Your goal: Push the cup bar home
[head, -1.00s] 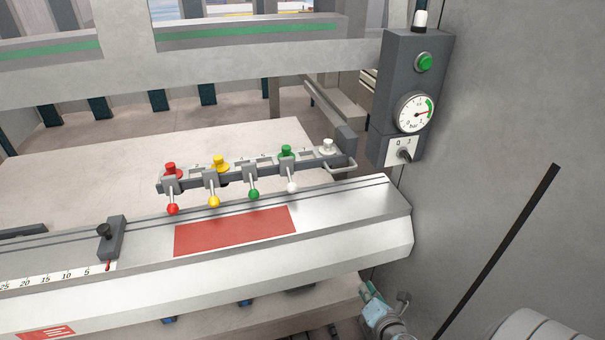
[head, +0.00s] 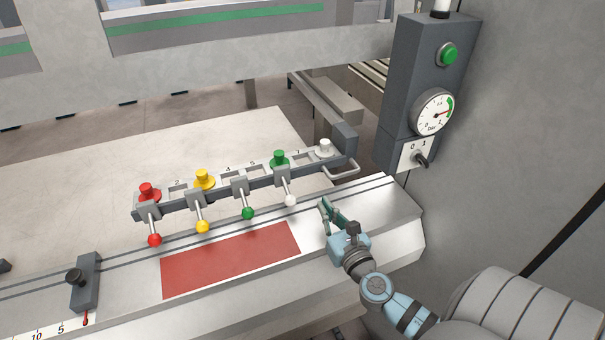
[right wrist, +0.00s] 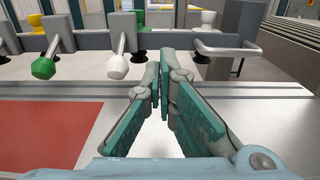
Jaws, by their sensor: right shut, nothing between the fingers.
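The cup bar (head: 262,178) is a dark grey rail lying behind the metal ledge. It carries red (head: 149,191), yellow (head: 204,179), green (head: 279,159) and white (head: 325,147) cups, and levers with coloured ball ends point forward. A bent metal handle (head: 342,170) is at its right end and also shows in the right wrist view (right wrist: 228,48). My right gripper (head: 329,207) is over the ledge, in front of the bar's right part and apart from it. In the right wrist view its fingers (right wrist: 158,62) are closed together and empty. My left gripper is out of view.
A grey control box (head: 425,95) with a green button, gauge and switch stands at the right by the wall. A red plate (head: 232,260) lies on the metal ledge (head: 385,225). A stop block (head: 84,285) sits at left. The pale sheet (head: 80,180) behind is clear.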

